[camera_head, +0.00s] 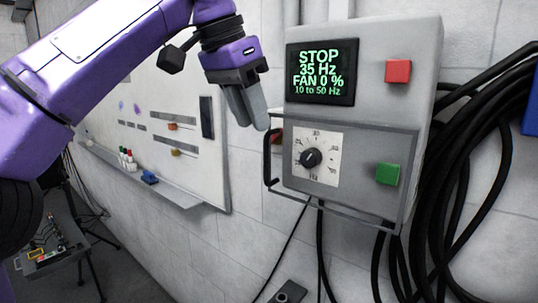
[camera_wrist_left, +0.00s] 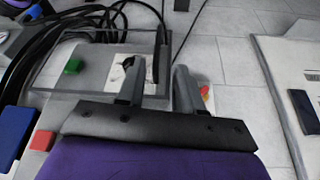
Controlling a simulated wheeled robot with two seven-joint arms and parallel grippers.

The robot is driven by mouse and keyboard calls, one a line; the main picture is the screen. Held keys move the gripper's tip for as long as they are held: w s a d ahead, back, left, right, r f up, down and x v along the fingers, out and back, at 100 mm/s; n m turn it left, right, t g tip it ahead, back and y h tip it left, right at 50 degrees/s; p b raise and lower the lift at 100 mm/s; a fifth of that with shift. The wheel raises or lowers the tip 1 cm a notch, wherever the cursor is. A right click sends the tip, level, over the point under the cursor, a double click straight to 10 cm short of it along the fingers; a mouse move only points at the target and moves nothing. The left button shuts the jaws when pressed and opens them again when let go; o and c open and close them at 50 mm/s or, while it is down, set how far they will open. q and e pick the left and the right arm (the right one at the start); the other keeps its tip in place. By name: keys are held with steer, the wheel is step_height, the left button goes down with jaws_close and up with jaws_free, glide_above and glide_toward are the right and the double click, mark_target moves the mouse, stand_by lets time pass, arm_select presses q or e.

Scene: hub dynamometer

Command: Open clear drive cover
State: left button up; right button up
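The clear drive cover (camera_head: 345,122) is a grey-framed transparent panel over the lower front of the control box (camera_head: 365,50). It looks closed over a dial (camera_head: 311,158) and a green button (camera_head: 387,174). Its black bar handle (camera_head: 268,158) stands at its left edge. My left gripper (camera_head: 252,122) is just above the handle, fingers pointing down. In the left wrist view its two fingers (camera_wrist_left: 158,75) are apart, with the black handle (camera_wrist_left: 162,45) showing between and beyond them. I cannot tell whether they touch it. My right gripper is not in view.
The box has a display (camera_head: 320,72) reading STOP, 35 Hz, FAN 0 %, and a red button (camera_head: 398,71). Thick black cables (camera_head: 480,120) hang on the right. A whiteboard (camera_head: 190,150) with a tray is on the wall at left. Space left of the handle looks free.

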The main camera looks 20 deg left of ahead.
mark_target(265, 152)
arm_select(q)
steer(key=x, duration=0.8)
steer(key=shift+w+d+f+b, duration=0.15)
steer(key=shift+d+f+b, duration=0.1)
steer(key=shift+b, duration=0.05)
steer(key=shift+s+r, duration=0.1)
steer(key=shift+s, duration=0.25)
steer(key=shift+w, duration=0.1)
jaws_close()
